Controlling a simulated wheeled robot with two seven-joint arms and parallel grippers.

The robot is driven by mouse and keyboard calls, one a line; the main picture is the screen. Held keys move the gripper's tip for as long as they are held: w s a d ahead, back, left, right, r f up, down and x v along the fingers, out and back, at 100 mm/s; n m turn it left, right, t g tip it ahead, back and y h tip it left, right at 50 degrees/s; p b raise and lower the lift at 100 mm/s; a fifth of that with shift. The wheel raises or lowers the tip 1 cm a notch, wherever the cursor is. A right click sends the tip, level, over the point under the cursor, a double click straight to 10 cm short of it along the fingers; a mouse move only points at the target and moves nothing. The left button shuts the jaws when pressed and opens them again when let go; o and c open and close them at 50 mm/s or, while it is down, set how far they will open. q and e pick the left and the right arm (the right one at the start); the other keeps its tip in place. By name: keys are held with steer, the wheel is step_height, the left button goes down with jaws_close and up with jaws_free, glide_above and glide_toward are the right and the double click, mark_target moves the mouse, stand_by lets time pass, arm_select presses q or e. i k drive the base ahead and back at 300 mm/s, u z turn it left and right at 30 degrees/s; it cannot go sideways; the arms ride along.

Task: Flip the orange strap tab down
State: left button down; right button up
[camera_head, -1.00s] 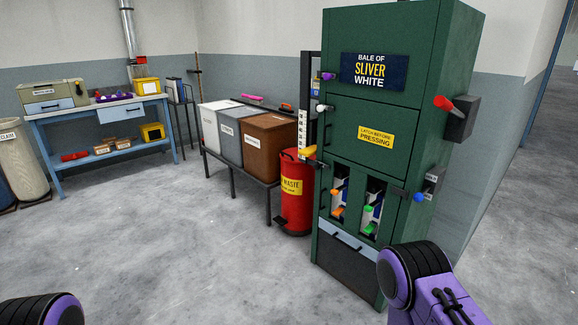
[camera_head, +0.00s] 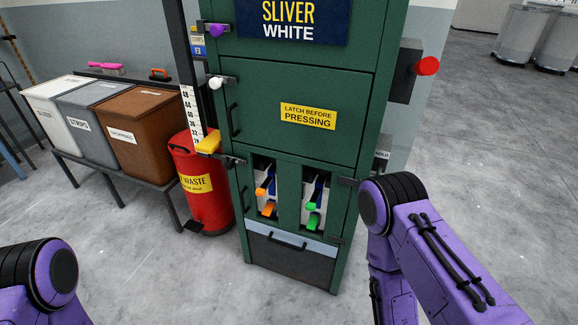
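The green baling press (camera_head: 290,100) stands ahead of me, with two recesses side by side low on its front. The left recess holds an orange strap tab (camera_head: 268,209), with a smaller orange piece (camera_head: 261,192) above it. The tab appears to stick out toward me; its exact angle is too small to tell. The right recess holds a similar green tab (camera_head: 312,219). My purple arms show at the lower left and at the right, the right one close to the press's right edge. Neither gripper is in view.
A red waste bin (camera_head: 205,195) stands just left of the press. Further left are a brown bin (camera_head: 140,130) and two paler bins on a low stand. The floor before the press is clear.

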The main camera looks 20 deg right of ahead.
mark_target(269, 182)
steer(key=z, duration=0.55)
steer(key=i, duration=1.05)
steer(key=z, duration=0.55)
